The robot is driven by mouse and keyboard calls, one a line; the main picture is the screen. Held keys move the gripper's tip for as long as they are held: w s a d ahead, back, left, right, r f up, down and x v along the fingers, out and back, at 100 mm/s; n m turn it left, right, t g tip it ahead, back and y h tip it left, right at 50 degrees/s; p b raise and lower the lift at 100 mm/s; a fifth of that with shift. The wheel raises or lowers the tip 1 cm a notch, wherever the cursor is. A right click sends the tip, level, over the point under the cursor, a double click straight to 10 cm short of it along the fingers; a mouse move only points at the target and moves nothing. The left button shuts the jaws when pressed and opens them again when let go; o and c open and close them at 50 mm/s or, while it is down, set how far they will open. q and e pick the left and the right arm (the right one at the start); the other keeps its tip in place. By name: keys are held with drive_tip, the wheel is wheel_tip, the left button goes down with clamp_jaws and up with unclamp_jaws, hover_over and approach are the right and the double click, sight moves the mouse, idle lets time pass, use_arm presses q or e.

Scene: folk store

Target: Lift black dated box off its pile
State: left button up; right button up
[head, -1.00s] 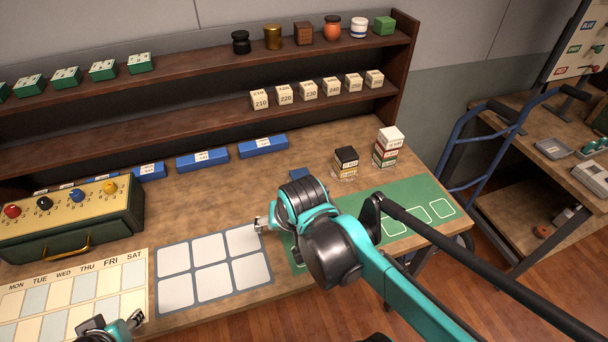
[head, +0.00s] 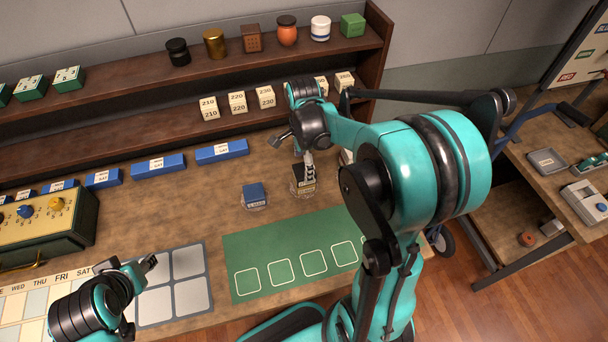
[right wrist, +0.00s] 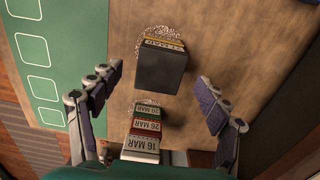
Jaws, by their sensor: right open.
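The black dated box (right wrist: 162,70) tops a short pile in the right wrist view, with a yellow-edged label reading MAR below its far edge. In the head view the black box (head: 304,172) is partly covered by my right gripper (head: 303,162). That gripper is open above the pile; in the wrist view its fingers stand wide on either side of the box, and I see no contact. My left gripper (head: 130,266) hangs low at the left, over the front of the table; its jaw opening is unclear.
A second pile with a white box (right wrist: 141,147) on top stands close to the black one. A blue box (head: 255,194) sits to its left. A green mat (head: 290,243) with outlined squares lies in front.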

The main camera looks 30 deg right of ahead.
wheel_tip(320, 180, down, 4)
drive_tip(key=shift+d+b, duration=0.15)
drive_tip(key=shift+b, duration=0.55)
drive_tip(key=shift+c, duration=1.1)
drive_tip(key=c, duration=1.1)
drive_tip(key=shift+r, duration=0.1)
